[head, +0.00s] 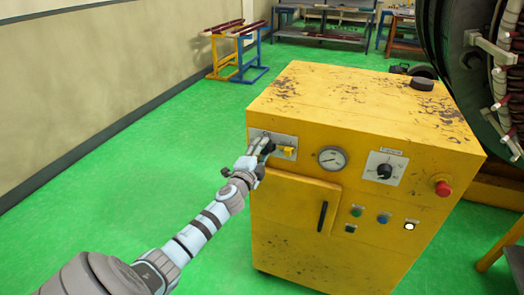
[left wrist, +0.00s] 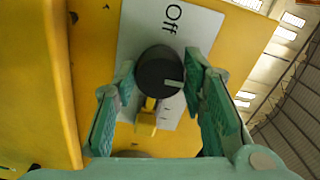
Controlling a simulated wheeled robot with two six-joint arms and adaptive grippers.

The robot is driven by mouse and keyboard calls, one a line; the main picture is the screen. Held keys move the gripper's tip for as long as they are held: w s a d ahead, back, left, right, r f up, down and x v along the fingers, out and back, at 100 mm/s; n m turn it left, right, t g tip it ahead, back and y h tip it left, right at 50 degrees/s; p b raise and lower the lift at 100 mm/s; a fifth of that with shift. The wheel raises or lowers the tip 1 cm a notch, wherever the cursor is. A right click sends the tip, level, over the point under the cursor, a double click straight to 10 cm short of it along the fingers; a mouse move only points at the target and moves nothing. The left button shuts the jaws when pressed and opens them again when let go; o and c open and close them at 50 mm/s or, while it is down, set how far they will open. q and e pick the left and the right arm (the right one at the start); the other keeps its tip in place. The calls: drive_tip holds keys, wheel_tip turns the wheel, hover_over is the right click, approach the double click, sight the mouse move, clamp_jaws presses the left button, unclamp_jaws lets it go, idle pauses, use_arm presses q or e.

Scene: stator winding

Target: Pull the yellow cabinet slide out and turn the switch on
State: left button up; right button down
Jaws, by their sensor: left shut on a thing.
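The yellow cabinet (head: 340,100) stands in the middle of the head view. On its front upper left is a pale plate (head: 286,140) with a black switch knob, largely hidden there by my left gripper (head: 262,147). The plate reads "Off" above the knob, and the knob's white mark points right. A small yellow slide (left wrist: 147,117) shows beside the knob; it also shows in the head view (head: 288,150). My right gripper is not in view.
The cabinet front also has a gauge (head: 332,158), a second black knob (head: 384,171), a red button (head: 442,188) and a door handle (head: 322,216). A large dark machine (head: 460,60) stands behind on the right. Green floor (head: 130,150) is free at left.

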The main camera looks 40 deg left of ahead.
use_arm(q)
drive_tip(key=shift+f, duration=0.1)
idle(0.3)
drive_tip(key=o, duration=1.2)
drive_tip(key=shift+c, duration=0.2)
drive_tip(key=v, duration=1.2)
